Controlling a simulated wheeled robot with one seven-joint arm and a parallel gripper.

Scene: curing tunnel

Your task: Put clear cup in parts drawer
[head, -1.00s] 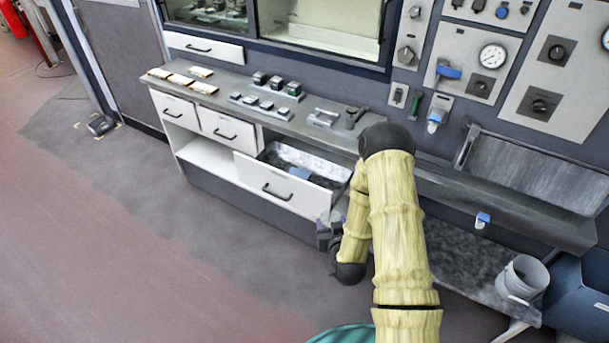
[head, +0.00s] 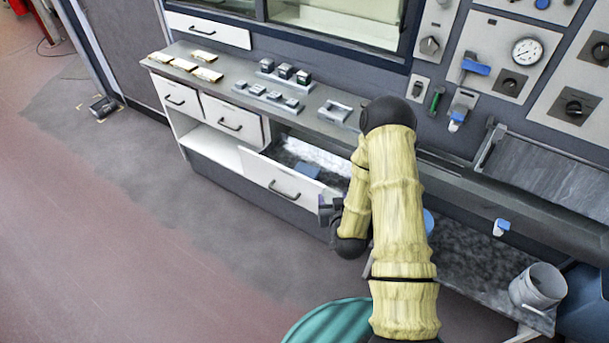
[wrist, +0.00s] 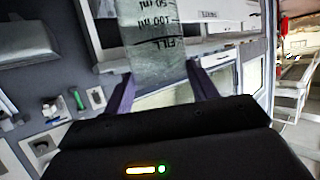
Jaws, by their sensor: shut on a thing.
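The parts drawer (head: 290,184) is the open white-fronted drawer under the counter, with a blue thing (head: 306,171) inside. In the head view my gripper (head: 326,208) is near the drawer's right front corner. The cup cannot be made out in the head view.
The counter (head: 225,75) above the drawer holds cream blocks (head: 207,75), dark blocks (head: 285,70) and small grey parts. Two shut drawers are to the left. A grey bucket (head: 540,287) stands on a low shelf at right. The floor in front is clear.

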